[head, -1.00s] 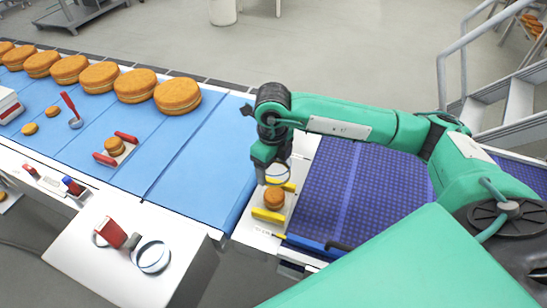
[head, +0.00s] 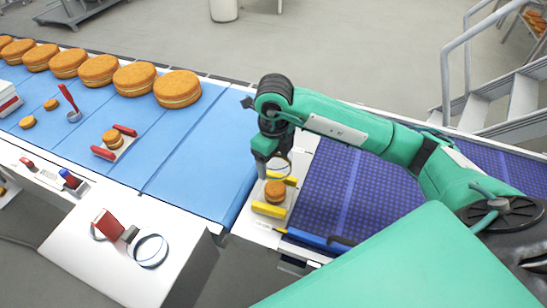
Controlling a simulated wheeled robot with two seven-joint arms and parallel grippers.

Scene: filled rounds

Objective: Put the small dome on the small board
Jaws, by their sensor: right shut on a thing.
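My right gripper (head: 268,171) is shut on what looks like a small clear dome (head: 281,166), seen mostly as a thin curved outline. The gripper hides part of it. The dome is over the far part of a small white board (head: 262,225) with two yellow bars. A small filled round (head: 275,190) sits on the board between the bars. I cannot tell whether the dome touches the board or hangs just above it. My left gripper is not in view.
Large filled rounds (head: 177,88) line the far edge. A white stand (head: 105,262) bears a red block (head: 108,225) and a clear ring-like thing (head: 150,251).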

